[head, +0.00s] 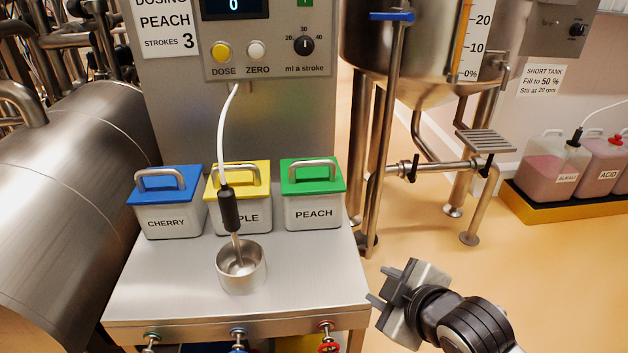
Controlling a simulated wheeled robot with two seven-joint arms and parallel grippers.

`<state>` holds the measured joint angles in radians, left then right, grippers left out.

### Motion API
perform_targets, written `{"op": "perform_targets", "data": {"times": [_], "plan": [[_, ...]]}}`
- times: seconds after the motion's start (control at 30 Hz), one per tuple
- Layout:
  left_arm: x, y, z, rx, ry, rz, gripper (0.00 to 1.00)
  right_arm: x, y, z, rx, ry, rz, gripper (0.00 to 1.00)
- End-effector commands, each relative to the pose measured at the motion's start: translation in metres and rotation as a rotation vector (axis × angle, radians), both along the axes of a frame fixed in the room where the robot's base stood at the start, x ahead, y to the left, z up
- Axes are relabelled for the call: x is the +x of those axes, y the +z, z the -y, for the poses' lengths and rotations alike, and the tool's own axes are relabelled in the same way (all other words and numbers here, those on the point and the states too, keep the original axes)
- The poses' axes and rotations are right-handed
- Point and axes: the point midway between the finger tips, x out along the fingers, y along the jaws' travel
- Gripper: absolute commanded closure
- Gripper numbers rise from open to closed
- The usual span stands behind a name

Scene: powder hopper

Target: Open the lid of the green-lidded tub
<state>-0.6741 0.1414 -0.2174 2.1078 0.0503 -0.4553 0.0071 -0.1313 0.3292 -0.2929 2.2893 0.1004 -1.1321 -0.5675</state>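The green-lidded tub (313,214) stands at the right of a row of tubs on the steel table and is labelled PEACH. Its green lid (311,182) is on, with a grey bar handle (310,165) on top. My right gripper (373,310) is beyond the table's right edge, in front of and to the right of the tub. Its two fingers point left and stand apart with nothing between them. It does not touch the tub. My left gripper is not in this view.
A blue-lidded CHERRY tub (168,220) and a yellow-lidded tub (261,216) stand to the left. A steel cup (241,272) with a corded probe (229,210) stands in front. A tank's pipes (385,130) rise at the right. Table room before the green-lidded tub is clear.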

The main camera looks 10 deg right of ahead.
Motion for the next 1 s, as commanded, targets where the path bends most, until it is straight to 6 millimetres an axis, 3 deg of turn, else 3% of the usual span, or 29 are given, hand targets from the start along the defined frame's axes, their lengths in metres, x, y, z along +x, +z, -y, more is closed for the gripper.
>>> {"op": "perform_targets", "data": {"times": [0.03,0.2,0.3,0.4,0.67,1.0], "plan": [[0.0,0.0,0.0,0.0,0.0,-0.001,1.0,0.019,0.017,-0.004,-0.057,0.07,0.088,0.64],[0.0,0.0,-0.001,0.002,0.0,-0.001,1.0,0.07,0.074,-0.019,-0.277,0.285,0.392,0.64],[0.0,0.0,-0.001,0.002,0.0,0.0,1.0,0.089,0.102,-0.025,-0.391,0.368,0.534,0.64],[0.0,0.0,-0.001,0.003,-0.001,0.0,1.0,0.099,0.116,-0.028,-0.456,0.408,0.609,0.64],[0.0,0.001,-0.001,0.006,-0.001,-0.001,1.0,0.129,0.115,-0.041,-0.47,0.418,0.63,0.64],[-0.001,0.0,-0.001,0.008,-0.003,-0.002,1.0,0.196,0.101,-0.07,-0.47,0.418,0.628,0.64]]}}
